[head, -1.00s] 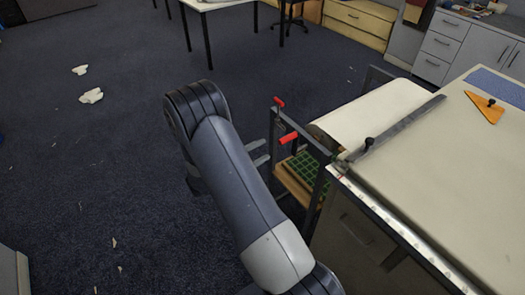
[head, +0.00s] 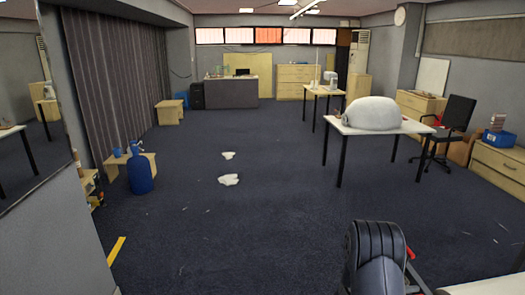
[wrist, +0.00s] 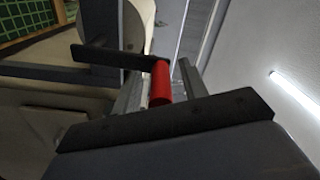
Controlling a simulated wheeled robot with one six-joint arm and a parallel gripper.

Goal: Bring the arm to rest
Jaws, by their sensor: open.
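My gripper (wrist: 138,92) shows in the wrist view as dark bars, open, with a gap between them. A red handle (wrist: 160,82) appears in or behind that gap; I cannot tell whether it touches the gripper. In the head view only a dark upper part of my arm (head: 378,255) shows, at the bottom right. The gripper itself is outside the head view.
A bit of red (head: 410,252) and a pale table edge (head: 485,286) lie close beside my arm. A green gridded board (wrist: 35,20) is at the wrist view's upper left. The carpet (head: 270,235) ahead is mostly open, with white scraps (head: 229,180).

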